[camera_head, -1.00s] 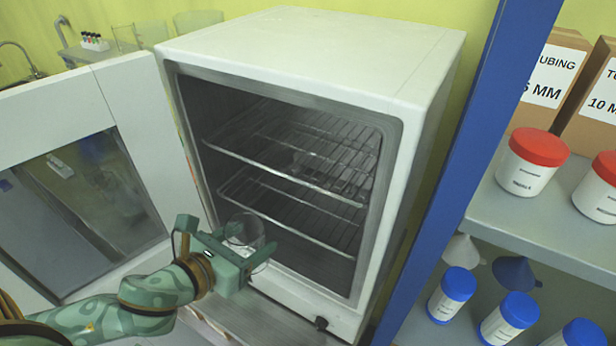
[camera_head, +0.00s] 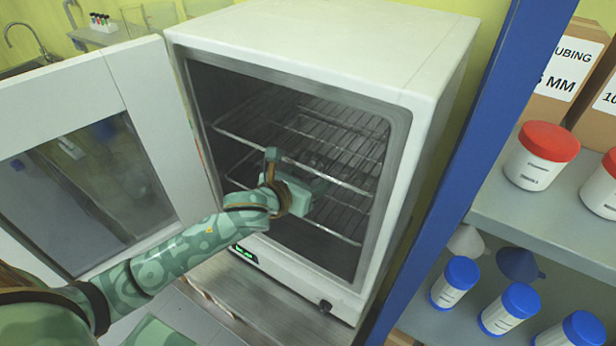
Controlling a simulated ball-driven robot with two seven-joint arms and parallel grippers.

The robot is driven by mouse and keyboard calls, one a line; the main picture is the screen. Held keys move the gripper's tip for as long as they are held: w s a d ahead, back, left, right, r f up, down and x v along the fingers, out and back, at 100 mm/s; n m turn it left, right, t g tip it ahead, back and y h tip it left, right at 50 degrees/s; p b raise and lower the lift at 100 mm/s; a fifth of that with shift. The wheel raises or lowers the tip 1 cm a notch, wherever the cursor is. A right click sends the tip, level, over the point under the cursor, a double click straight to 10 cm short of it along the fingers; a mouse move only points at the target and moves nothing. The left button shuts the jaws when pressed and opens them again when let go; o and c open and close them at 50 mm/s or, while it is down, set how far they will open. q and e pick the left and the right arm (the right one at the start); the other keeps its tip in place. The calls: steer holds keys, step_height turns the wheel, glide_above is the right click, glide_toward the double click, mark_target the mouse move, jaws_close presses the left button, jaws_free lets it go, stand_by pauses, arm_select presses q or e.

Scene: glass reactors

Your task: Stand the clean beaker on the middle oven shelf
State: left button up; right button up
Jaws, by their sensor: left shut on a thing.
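My left gripper (camera_head: 318,184) reaches into the open oven (camera_head: 330,30) at its front opening, by the two visible wire shelves. It is shut on the clear glass beaker, which is now mostly hidden behind the gripper and hard to make out against the wires. The upper visible shelf (camera_head: 342,137) has its front rail close to the gripper. The lower visible shelf (camera_head: 330,222) lies below the gripper. I cannot tell whether the beaker touches a shelf. My right gripper is not in view.
The oven door (camera_head: 152,110) stands open to the left, close beside my left arm. A blue post (camera_head: 462,165) rises right of the oven. Beyond it, a grey shelf unit (camera_head: 500,212) holds red-lidded jars (camera_head: 540,157), blue-capped bottles (camera_head: 508,308) and cardboard boxes.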

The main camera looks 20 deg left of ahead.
arm_select(q)
steer(key=shift+s, duration=0.2)
steer(key=o, duration=1)
steer(key=shift+w, duration=0.1)
steer(key=shift+s+r, duration=0.1)
steer(key=shift+s, duration=0.1)
steer(key=v, duration=1.1)
steer(key=shift+s+a+r+b, duration=0.1)
steer(key=shift+s+r+b, duration=0.1)
steer(key=shift+s+b, duration=0.15)
